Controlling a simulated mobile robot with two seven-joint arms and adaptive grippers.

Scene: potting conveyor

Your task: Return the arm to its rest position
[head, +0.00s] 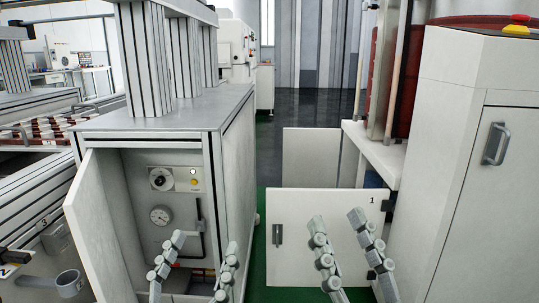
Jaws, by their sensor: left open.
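My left gripper (207,243) is low in the head view, in front of the open cabinet. Its two grey fingers stand apart with nothing between them, so it is open and empty. My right gripper (337,221) is to the right of it, in front of a white door marked 1. Its two fingers are also spread and hold nothing. Both grippers point upward in the picture. The rest of both arms is outside the view. I cannot tell whether any finger touches the cabinet or the door.
The white door marked 1 (300,215) stands open at centre right. A tall white cabinet (440,150) is at right. Dark floor (310,105) lies clear behind.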

